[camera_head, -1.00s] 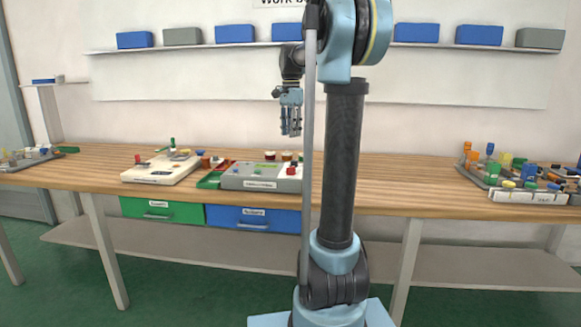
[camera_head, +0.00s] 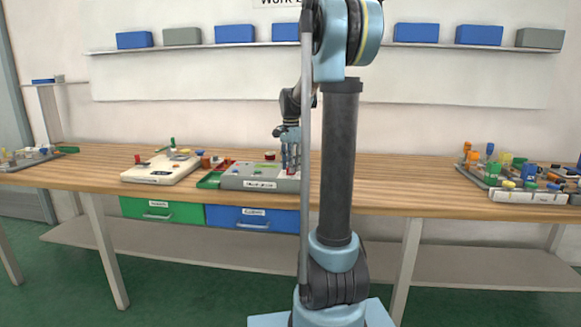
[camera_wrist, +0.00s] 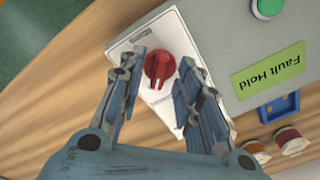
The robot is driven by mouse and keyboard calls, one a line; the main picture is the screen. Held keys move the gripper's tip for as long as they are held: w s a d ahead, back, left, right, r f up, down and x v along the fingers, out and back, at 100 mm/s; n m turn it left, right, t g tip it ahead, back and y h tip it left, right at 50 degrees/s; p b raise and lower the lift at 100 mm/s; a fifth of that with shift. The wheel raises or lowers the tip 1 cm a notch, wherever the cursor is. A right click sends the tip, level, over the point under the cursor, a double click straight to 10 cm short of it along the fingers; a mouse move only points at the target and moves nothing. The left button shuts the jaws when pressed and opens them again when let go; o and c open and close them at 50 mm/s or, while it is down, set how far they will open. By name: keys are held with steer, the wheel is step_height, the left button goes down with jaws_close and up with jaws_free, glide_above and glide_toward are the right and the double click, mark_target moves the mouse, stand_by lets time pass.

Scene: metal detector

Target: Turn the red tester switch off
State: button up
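The red tester switch (camera_wrist: 159,67) is a round red knob with a raised grip bar on a white plate (camera_wrist: 127,48), at one end of a grey tester box (camera_wrist: 228,38). My gripper (camera_wrist: 158,66) is open in the wrist view, with one finger on each side of the knob and gaps visible between them. I cannot tell how high the fingertips are over the plate. In the head view my gripper (camera_head: 290,165) is down at the right end of the grey box (camera_head: 245,182), and the knob is mostly hidden behind the fingers.
In the wrist view a green button (camera_wrist: 268,8), a "Fault Hold" label (camera_wrist: 268,70), a blue bracket (camera_wrist: 280,108) and two red-topped parts (camera_wrist: 291,140) are near. A cream board (camera_head: 160,170) stands left on the bench; more parts (camera_head: 520,178) stand far right.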

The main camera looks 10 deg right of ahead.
steer(key=shift+f, duration=0.1)
jaws_close()
steer(key=shift+n, duration=0.3)
steer(key=n, duration=0.3)
steer(key=shift+n, duration=0.3)
steer(key=n, duration=0.4)
steer(key=shift+n, duration=0.3)
steer(key=n, duration=0.9)
